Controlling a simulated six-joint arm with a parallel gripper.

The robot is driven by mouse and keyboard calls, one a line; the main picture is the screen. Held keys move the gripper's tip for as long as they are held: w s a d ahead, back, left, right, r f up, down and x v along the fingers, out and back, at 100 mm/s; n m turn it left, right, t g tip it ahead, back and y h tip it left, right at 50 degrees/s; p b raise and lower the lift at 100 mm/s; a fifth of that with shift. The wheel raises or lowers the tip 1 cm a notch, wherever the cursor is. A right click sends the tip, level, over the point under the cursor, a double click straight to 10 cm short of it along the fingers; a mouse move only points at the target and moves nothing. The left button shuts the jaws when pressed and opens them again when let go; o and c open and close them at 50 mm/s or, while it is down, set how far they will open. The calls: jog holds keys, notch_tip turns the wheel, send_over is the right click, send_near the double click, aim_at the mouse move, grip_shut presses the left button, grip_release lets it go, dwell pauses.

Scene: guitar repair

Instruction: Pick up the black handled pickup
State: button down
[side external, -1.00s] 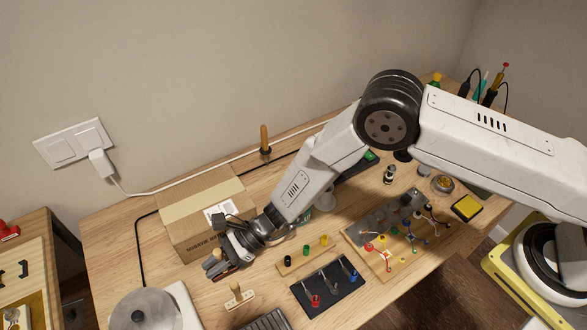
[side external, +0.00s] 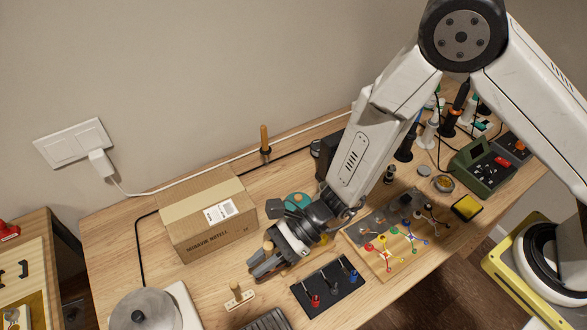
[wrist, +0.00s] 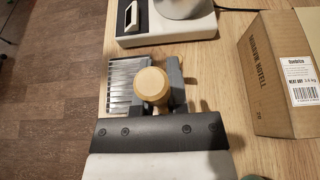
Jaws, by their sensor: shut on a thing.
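My gripper (side external: 262,270) is low over the bench, right of the cardboard box. In the wrist view its jaws (wrist: 152,88) are closed around a piece with a round, pale wooden knob. The wooden knob (wrist: 151,85) faces the wrist camera; the lower part of the piece is hidden. The knob also shows at the jaws in the side view (side external: 268,246). I cannot make out a black-handled pickup now; my gripper and wrist cover the middle of the bench.
The cardboard box (side external: 205,222) stands close behind and left of the gripper. A small wooden stand (side external: 236,297) is in front. A black mat (side external: 327,287) with red- and blue-handled pieces lies right. A ridged dark block (side external: 265,320) sits at the front edge.

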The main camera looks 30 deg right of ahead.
jog(key=shift+s+d+r, duration=0.3)
jog(key=shift+s+d, duration=0.2)
jog(key=shift+s+d+r, duration=0.3)
jog(key=shift+s+d, duration=0.15)
jog(key=shift+s, duration=0.05)
jog(key=shift+w, duration=0.1)
